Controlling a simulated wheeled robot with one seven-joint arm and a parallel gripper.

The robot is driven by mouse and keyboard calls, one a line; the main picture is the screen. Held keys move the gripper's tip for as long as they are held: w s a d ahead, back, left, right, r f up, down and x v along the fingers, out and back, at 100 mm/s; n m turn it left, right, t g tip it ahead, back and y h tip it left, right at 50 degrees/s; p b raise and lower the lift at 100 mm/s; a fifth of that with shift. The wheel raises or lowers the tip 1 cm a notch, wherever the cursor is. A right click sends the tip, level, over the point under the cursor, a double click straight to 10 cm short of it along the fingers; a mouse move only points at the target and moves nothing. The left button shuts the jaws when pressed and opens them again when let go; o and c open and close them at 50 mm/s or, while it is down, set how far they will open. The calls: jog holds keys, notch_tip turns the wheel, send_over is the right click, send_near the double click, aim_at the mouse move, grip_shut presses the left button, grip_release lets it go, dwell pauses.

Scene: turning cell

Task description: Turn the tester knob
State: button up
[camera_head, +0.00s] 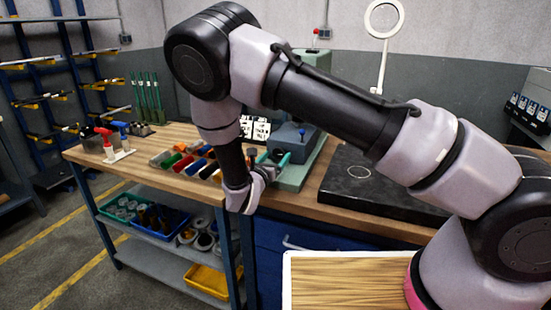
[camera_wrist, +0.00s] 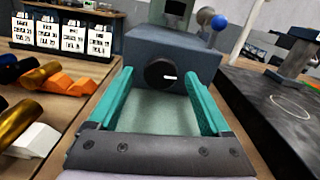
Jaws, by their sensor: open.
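The tester is a blue-grey box on a pale green base at the back of the bench. Its black round knob (camera_wrist: 160,74) with a white mark faces me in the wrist view, the mark pointing right. My gripper (camera_wrist: 162,88) is open, its two teal fingers apart on either side of the knob in the picture. I cannot tell whether the fingertips reach the knob. In the head view the tester (camera_head: 296,138) is partly hidden behind my arm, and my gripper (camera_head: 270,160) is in front of it.
A dark stone plate (camera_head: 375,185) lies on the bench to the right. Coloured parts (camera_head: 190,160) lie to the left, with white label cards (camera_wrist: 75,38) behind. A ring lamp (camera_head: 383,20) stands at the back. A shelf with bins (camera_head: 165,225) is below the bench.

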grip_shut()
jog(key=shift+m, duration=1.7)
grip_release()
jog(key=v, duration=1)
jog(key=shift+s+a, duration=0.15)
jog(key=shift+s, duration=0.25)
